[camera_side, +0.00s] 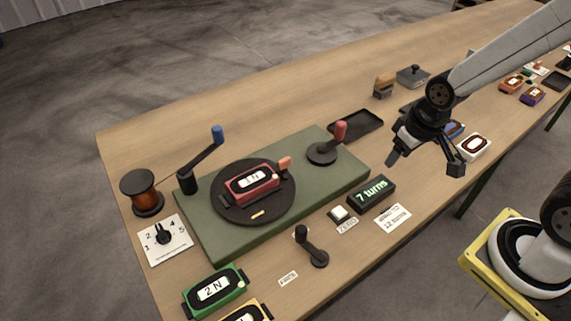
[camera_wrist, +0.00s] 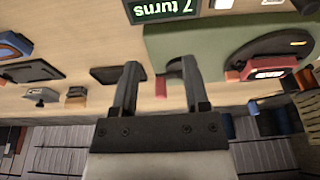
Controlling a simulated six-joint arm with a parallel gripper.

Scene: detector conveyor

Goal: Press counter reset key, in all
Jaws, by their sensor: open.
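A small white square key (camera_side: 339,213) on a dark base sits at the front edge of the green board, with a small label (camera_side: 347,226) in front of it. Right of it, a black counter box (camera_side: 371,193) shows "7 turns" in green. The counter also shows upside down at the top of the wrist view (camera_wrist: 165,8). My gripper (camera_side: 424,163) is open and empty, above the table to the right of the counter. Its two fingers (camera_wrist: 160,92) show apart in the wrist view, with nothing between them.
The green board (camera_side: 215,237) carries a black turntable with a red "1 N" block (camera_side: 252,183), a blue-knobbed crank (camera_side: 205,158) and a red-handled knob (camera_side: 325,151). A black lever (camera_side: 314,251) stands in front. Green block "2 N" (camera_side: 214,289), dial card (camera_side: 165,240) and black tray (camera_side: 356,123) lie around.

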